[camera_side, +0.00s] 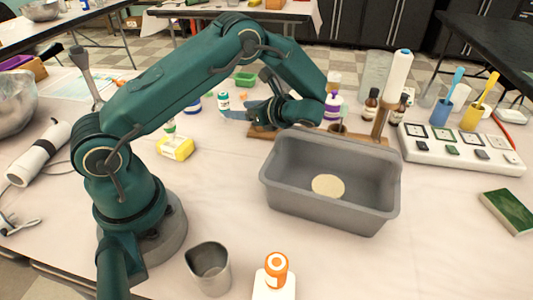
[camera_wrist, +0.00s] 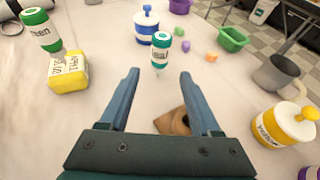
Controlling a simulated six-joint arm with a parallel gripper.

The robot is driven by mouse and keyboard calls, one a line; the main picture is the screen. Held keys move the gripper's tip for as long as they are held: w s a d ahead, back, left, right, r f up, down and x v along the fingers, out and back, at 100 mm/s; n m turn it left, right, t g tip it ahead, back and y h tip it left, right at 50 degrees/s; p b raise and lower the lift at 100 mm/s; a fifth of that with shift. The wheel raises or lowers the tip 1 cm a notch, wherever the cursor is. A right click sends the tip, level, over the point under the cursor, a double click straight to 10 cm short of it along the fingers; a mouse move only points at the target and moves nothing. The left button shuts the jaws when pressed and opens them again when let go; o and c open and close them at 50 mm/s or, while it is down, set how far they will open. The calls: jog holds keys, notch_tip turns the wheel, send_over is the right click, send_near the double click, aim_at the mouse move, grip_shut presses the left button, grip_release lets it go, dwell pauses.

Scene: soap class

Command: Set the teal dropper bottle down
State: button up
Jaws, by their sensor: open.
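The teal dropper bottle (camera_wrist: 161,50), with a pale label, is on the white table just beyond my fingertips in the wrist view. It also shows beside my gripper in the side view (camera_side: 223,102). My gripper (camera_wrist: 159,75) is open, its two blue-grey fingers spread with nothing held between them. The bottle lines up with the gap between the fingers and looks apart from them. In the side view my gripper (camera_side: 234,114) is low over the table, just right of the bottle. Whether the bottle's base rests flat is hard to tell.
A wooden rack (camera_side: 262,133) is below my gripper. A grey tub (camera_side: 281,190) stands in front. A green bottle (camera_wrist: 40,28) and yellow block (camera_wrist: 68,72) are left; a blue-banded white jar (camera_wrist: 146,27) is behind. A green bin (camera_wrist: 233,39) and grey mug (camera_wrist: 275,75) are right.

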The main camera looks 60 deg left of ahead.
jog(key=shift+d+r, duration=0.3)
jog(key=shift+d, duration=0.25)
jog(key=s+d+r+n+t+h, duration=0.4)
jog(key=s+d+r+n+h, duration=0.1)
jog(key=d+n, duration=0.3)
jog(key=s+d+r+n+t+h, duration=0.4)
jog(key=s+d+n+h, duration=0.3)
jog(key=d, duration=0.4)
jog(key=shift+s+r+n+h, duration=0.4)
jog(key=shift+s+r+h, duration=0.25)
jog(key=shift+r, duration=0.15)
